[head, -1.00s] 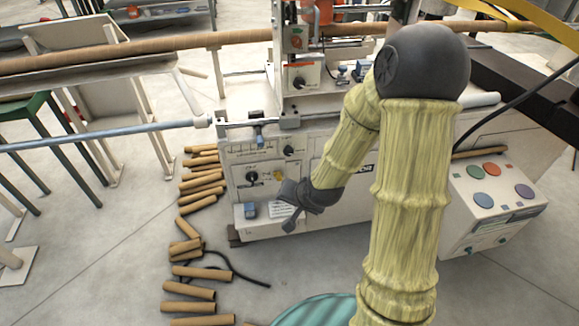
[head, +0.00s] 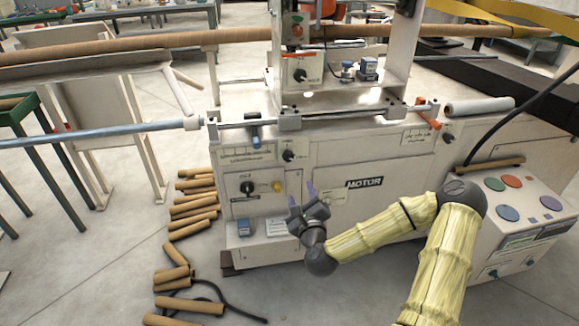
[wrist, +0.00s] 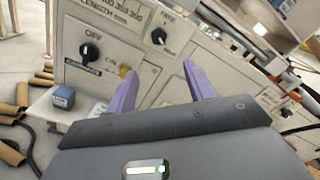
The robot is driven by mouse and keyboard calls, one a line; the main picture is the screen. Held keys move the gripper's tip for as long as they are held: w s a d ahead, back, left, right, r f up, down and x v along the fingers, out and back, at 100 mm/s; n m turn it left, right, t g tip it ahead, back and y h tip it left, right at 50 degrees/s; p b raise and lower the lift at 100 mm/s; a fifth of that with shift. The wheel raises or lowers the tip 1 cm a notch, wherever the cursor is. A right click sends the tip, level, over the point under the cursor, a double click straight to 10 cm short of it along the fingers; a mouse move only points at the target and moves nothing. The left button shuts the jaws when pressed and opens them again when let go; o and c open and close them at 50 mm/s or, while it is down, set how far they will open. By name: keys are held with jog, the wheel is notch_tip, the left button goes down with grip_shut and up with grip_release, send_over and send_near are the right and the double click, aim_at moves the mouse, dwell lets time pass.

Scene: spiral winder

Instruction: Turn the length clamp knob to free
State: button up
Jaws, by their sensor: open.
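The length clamp knob (head: 289,156) looks to be the small black knob on the upper front panel of the machine. In the wrist view this knob (wrist: 159,36) has a label above it that seems to read "FREE"; its exact pointer setting is hard to read. My gripper (head: 298,191) is below the knob in the head view, with its purple fingers pointing up toward the panel. In the wrist view my gripper (wrist: 161,70) is open and empty, and the knob lies beyond the gap between the fingers, apart from them.
A second black knob (wrist: 88,52), marked OFF and ON, is left of it, with a yellow button (wrist: 125,71) beside it. A blue box-shaped part (head: 244,227) is below. Cardboard tubes (head: 194,212) lie on the floor at left.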

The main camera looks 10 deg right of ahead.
aim_at(289, 158)
jog(key=shift+w, duration=0.1)
jog(key=w+b, duration=0.2)
jog(key=w, duration=1.5)
jog(key=shift+w, duration=0.15)
jog(key=c, duration=1)
